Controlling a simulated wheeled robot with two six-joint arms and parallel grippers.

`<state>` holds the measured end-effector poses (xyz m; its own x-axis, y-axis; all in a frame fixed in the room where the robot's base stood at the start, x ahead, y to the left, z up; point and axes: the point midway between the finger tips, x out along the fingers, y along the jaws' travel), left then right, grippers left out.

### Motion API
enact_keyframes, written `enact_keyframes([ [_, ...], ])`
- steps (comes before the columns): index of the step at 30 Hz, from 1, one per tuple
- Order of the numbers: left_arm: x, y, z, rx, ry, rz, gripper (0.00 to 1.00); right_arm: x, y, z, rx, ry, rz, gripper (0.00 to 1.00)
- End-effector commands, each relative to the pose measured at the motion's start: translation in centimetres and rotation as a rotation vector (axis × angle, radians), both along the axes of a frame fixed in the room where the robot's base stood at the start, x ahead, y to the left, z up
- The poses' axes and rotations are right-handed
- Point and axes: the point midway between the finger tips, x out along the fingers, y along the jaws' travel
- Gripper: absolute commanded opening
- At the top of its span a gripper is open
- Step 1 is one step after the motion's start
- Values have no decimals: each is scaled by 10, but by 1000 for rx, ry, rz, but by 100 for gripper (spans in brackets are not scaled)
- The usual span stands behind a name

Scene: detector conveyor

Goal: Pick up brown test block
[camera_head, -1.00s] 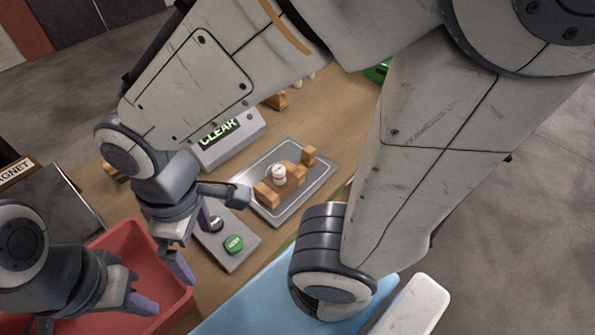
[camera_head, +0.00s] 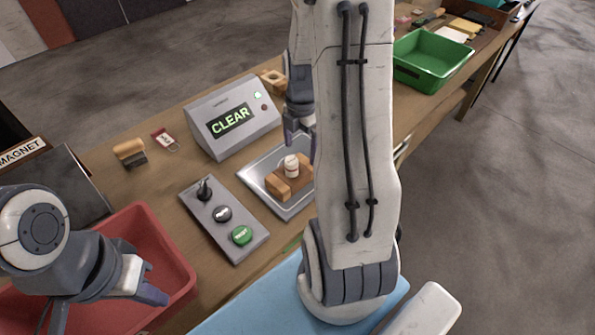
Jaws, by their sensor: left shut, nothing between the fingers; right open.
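The brown test block (camera_head: 291,181) appears to be the brown wooden piece on the metal tray (camera_head: 268,200). Lighter orange-brown pieces sit around it, so I cannot tell its exact edges. A small white ribbed object (camera_head: 291,162) stands on or just behind it. My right gripper (camera_head: 301,140) is open at the tray's far side, close to the block and partly hidden by my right arm. I cannot see whether it touches anything. My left gripper (camera_head: 150,292) is shut and empty over the red bin (camera_head: 165,240).
A detector box (camera_head: 232,118) reading CLEAR stands behind the tray. A control panel (camera_head: 222,222) with a green button lies left of it. A brush (camera_head: 130,152) and a red tag (camera_head: 163,138) lie at the left. A green bin (camera_head: 425,60) stands at the back right.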

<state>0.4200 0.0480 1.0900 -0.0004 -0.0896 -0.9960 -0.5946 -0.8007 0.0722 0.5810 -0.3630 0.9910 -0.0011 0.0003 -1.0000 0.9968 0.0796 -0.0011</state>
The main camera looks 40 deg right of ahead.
Motion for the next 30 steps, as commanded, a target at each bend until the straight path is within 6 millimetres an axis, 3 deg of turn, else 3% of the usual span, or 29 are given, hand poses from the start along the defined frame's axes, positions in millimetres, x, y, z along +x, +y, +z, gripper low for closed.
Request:
enact_keyframes([
  [18, 0, 0, 12, 0, 0, 0, 0, 1, 7, -72, 2, 2, -1, 100],
  [27, 0, 0, 12, 0, 0, 0, 0, 2, 7, -79, -1, -1, -2, 100],
  [28, 0, 0, 12, 0, 0, 0, 0, 2, 7, -79, -1, -1, -2, 96],
  [30, 0, 0, 12, 0, 0, 0, 0, 2, 7, -79, -1, -1, -2, 69],
])
